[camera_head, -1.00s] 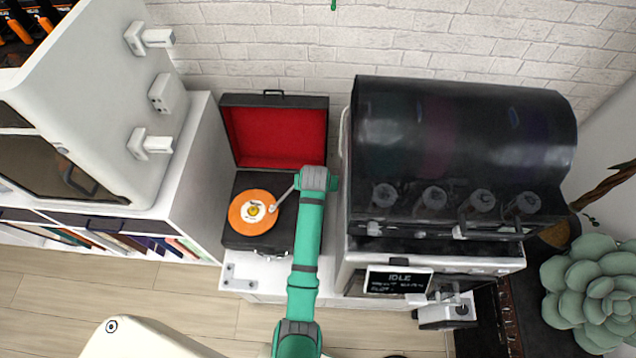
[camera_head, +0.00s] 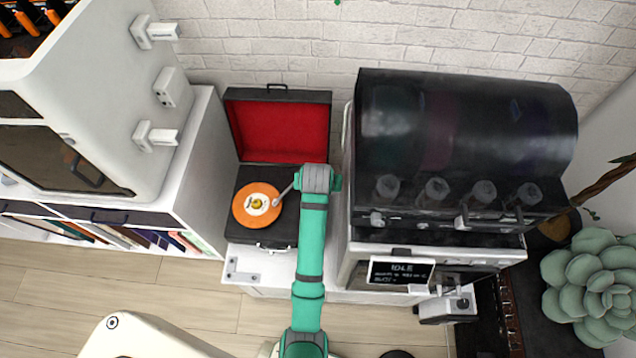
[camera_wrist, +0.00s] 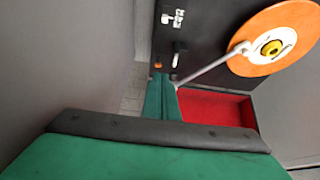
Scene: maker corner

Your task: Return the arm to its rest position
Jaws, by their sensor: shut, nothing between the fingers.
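The record player (camera_head: 262,233) is an open dark case with a red-lined lid (camera_head: 281,130). An orange record (camera_head: 243,212) lies on it. Its pale tonearm (camera_head: 285,194) slants with its head end over the record's right part; the other end is hidden by my arm in the head view. In the wrist view the tonearm (camera_wrist: 212,66) reaches from beside my gripper to the orange record (camera_wrist: 262,22). My gripper (camera_wrist: 160,88) is shut and empty, near the tonearm's far end from the record. I cannot tell whether they touch. In the head view its fingers are hidden below my wrist.
A large machine with a dark curved cover (camera_head: 465,130) and an IDLE screen (camera_head: 400,273) stands close on the right. A white shelf unit (camera_head: 203,165) with books stands on the left. A succulent (camera_head: 590,275) is at far right. Open floor lies in front.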

